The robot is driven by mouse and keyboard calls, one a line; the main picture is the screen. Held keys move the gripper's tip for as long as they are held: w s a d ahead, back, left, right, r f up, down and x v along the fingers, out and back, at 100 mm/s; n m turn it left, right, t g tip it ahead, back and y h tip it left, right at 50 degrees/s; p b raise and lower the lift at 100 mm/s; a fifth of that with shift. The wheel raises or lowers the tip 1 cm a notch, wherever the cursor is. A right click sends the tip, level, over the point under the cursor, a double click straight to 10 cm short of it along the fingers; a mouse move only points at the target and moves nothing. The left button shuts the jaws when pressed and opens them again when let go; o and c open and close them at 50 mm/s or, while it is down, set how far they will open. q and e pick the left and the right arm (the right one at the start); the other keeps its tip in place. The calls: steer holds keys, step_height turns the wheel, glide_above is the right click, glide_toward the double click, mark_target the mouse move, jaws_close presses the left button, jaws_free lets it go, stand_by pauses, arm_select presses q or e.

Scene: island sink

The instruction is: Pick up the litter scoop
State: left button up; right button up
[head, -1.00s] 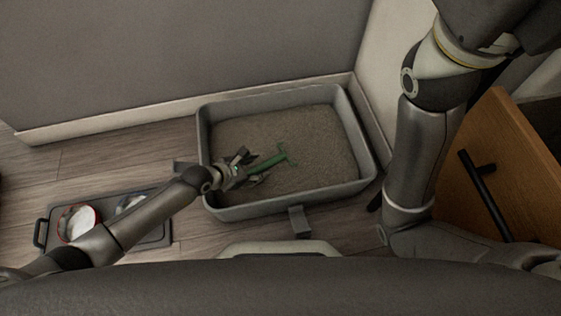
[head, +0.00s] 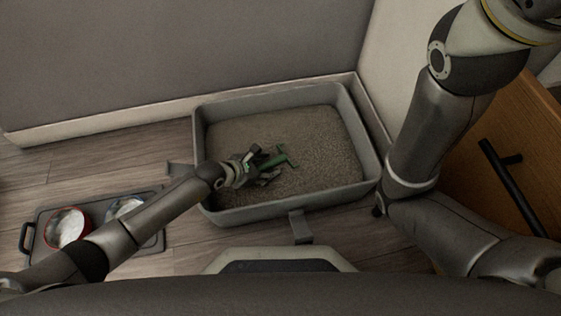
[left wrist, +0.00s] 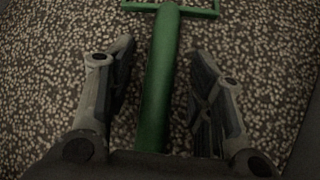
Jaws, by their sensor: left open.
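The green litter scoop (head: 281,159) lies on the litter inside the grey litter box (head: 301,209). My left gripper (head: 262,169) is over the litter at the scoop's handle and hides part of it in the head view. In the left wrist view the scoop's handle (left wrist: 160,85) runs between the two open fingers of my left gripper (left wrist: 161,75), with a gap on each side. The scoop's frame-like end shows at the top edge of that view. My right gripper is outside the views.
A dark tray (head: 37,213) with a red-rimmed bowl (head: 67,227) and another bowl (head: 124,208) stands on the floor at the left. A wall runs behind the box. A wooden cabinet (head: 510,150) with a black handle is at the right, behind my right arm.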

arm_select(q)
jaws_close()
